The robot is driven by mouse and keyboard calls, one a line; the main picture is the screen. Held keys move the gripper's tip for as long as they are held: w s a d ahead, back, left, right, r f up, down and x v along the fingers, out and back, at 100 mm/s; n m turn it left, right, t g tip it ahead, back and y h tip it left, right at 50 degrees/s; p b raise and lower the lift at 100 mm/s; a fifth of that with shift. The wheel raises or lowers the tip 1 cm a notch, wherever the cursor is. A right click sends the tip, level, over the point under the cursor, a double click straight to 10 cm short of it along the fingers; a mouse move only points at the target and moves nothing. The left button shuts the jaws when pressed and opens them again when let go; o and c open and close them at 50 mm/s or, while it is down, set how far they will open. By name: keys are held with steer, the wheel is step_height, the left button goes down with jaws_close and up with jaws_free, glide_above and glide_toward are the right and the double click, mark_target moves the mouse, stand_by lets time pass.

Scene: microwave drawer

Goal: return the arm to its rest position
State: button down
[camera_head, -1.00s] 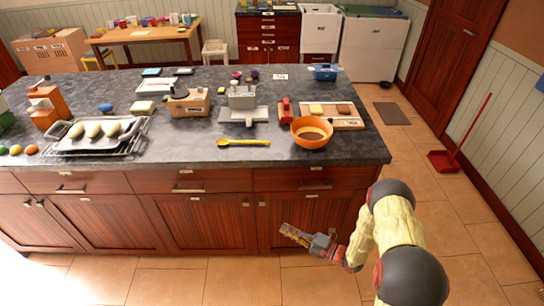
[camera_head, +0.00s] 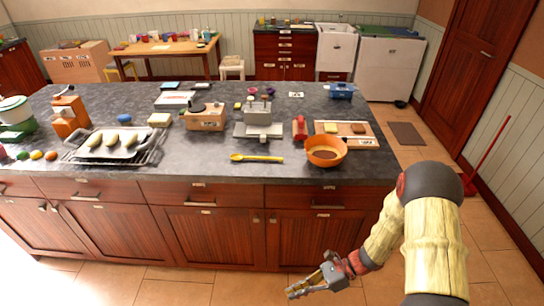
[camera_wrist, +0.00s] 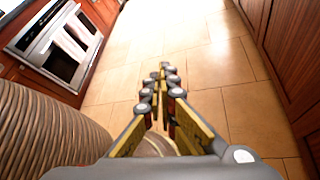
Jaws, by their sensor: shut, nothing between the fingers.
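My gripper (camera_head: 303,289) is low in front of the island's lower cabinets, at the bottom of the head view, right of the middle. It is empty. My arm is bent and comes in from the lower right of that view. In the wrist view, my gripper's fingers (camera_wrist: 160,84) come together over bare tiled floor, with nothing between them.
The kitchen island (camera_head: 209,158) bears an orange bowl (camera_head: 326,158), a yellow spoon (camera_head: 257,158) and a baking tray. The wrist view shows an oven (camera_wrist: 62,42) at left and wooden cabinet fronts (camera_wrist: 293,60) at right. Tiled floor (camera_wrist: 215,70) between them is clear.

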steer(key=s+d+r+n+t+h, duration=0.1)
steer(key=s+d+r+n+h, duration=0.2)
steer(key=r+n, duration=0.35)
steer(key=s+d+r+n+h, duration=0.2)
steer(key=d+r+n+h, duration=0.25)
steer(key=r, duration=0.25)
steer(key=s+d+r+n+t+h, duration=0.1)
steer(key=s+d+r+n+h, duration=0.2)
steer(key=r+n, duration=0.35)
step_height(320, 180, up, 16)
steer(key=s+n+t+h, duration=0.2)
steer(key=t, duration=0.4)
steer(key=shift+s+d+r+t, duration=0.25)
steer(key=shift+d+t, duration=0.05)
steer(key=shift+d, duration=0.15)
